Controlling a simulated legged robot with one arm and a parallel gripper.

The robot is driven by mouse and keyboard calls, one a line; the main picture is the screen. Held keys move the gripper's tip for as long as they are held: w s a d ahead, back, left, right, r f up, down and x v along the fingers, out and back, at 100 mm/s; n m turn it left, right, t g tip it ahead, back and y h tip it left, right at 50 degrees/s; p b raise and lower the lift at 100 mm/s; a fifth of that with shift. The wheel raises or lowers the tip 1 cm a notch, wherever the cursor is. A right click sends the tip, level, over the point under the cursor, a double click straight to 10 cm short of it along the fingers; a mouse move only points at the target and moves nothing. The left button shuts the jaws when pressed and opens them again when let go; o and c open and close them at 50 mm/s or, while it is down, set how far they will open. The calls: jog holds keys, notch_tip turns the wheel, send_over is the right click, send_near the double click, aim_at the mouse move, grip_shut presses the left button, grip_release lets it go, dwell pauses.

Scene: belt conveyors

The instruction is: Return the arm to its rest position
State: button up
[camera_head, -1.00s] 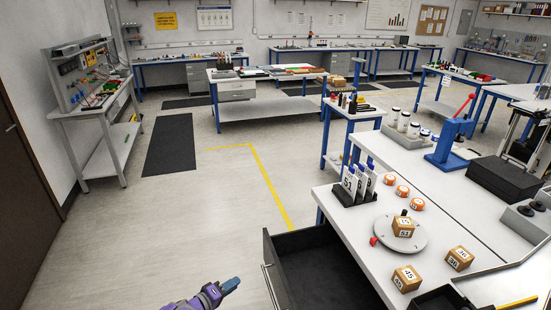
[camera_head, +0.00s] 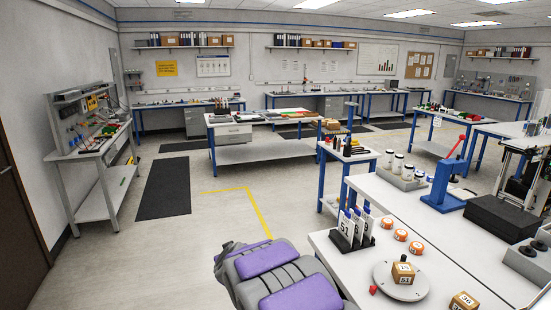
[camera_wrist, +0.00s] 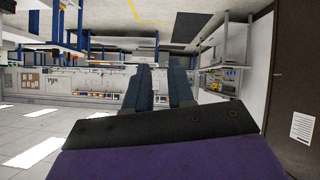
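My arm (camera_head: 275,275), purple and grey, shows large at the bottom centre of the head view, close to the camera. The fingers of my gripper are not visible in that view. In the wrist view my gripper (camera_wrist: 160,75) shows two blue-grey fingers with a narrow gap between them and nothing held. The wrist picture is upside down, with the floor at the top and ceiling lights at the lower left. The fingers are in free air, apart from any furniture.
A white workbench (camera_head: 440,240) at right holds numbered wooden cubes (camera_head: 403,273), a round plate (camera_head: 385,283), orange-and-white discs (camera_head: 401,235) and a card holder (camera_head: 352,240). A blue press (camera_head: 445,190) stands behind. Open floor (camera_head: 215,225) lies left of the bench.

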jog(key=s+d+m+g+h, duration=0.1)
jog(key=s+d+g, duration=0.3)
jog(key=s+d, duration=0.5)
jog(key=s+d+r+m+g+h, duration=0.1)
jog(key=s+d+m+g, duration=0.2)
jog(key=s+d, duration=0.6)
jog(key=s+d+r+m+g, duration=0.1)
jog(key=s+d+g, duration=0.4)
jog(key=s, duration=2.8)
jog(key=d, duration=0.4)
jog(key=shift+d+r+m+g+h, duration=0.2)
jog(key=shift+m+g+h, duration=0.1)
jog(key=shift+m+h, duration=0.1)
